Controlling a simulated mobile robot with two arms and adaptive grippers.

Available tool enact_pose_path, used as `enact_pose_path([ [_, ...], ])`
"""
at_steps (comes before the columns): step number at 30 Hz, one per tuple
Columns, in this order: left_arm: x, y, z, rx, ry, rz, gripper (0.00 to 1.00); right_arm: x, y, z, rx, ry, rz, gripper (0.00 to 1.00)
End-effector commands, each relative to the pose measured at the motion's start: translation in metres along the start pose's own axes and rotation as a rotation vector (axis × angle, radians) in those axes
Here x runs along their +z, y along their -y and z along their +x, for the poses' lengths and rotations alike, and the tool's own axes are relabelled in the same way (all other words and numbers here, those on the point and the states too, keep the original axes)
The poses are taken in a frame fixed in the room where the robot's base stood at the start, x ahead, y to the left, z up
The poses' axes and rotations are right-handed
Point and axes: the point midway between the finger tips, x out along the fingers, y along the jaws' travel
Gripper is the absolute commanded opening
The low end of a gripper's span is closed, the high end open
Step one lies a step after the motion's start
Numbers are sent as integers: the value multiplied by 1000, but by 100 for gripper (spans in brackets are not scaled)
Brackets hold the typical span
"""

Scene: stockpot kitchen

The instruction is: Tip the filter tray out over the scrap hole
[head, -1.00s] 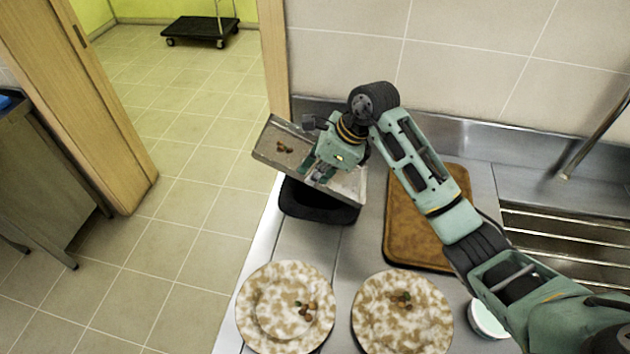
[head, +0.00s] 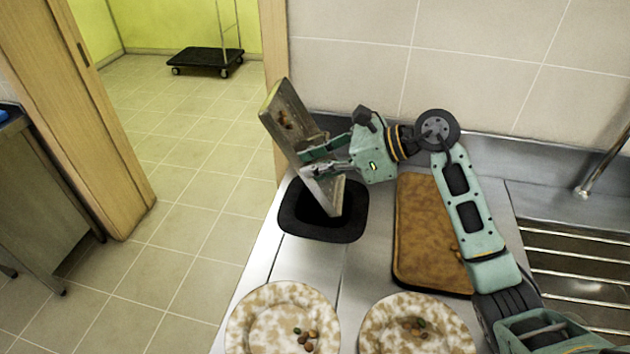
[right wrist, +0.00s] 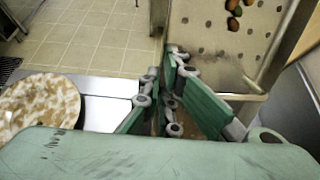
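The filter tray (head: 290,125), a grey metal tray with a perforated floor, is tilted steeply, with its lower end above the opening of the black scrap hole (head: 290,218). The right gripper's fingers (right wrist: 170,92) hide part of the tray in the right wrist view. My left gripper is in neither view.
Two speckled plates (head: 265,345) (head: 375,335) with scraps stand at the counter's front. A brown board (head: 420,225) lies right of the scrap hole. A ribbed sink (head: 580,265) is further right. The tiled wall is close behind; open floor lies left of the counter.

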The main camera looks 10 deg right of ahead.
Motion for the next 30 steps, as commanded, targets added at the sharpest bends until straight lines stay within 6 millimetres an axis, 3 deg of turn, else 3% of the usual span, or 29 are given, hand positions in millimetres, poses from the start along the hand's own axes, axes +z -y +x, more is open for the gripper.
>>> enact_pose_path([
  [3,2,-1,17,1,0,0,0,0,0,1,-2,56,-3,0],
  [12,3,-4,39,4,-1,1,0,10,0,-4,-1,167,-3,0],
  [30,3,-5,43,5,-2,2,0,15,0,-7,-1,200,-3,0],
])
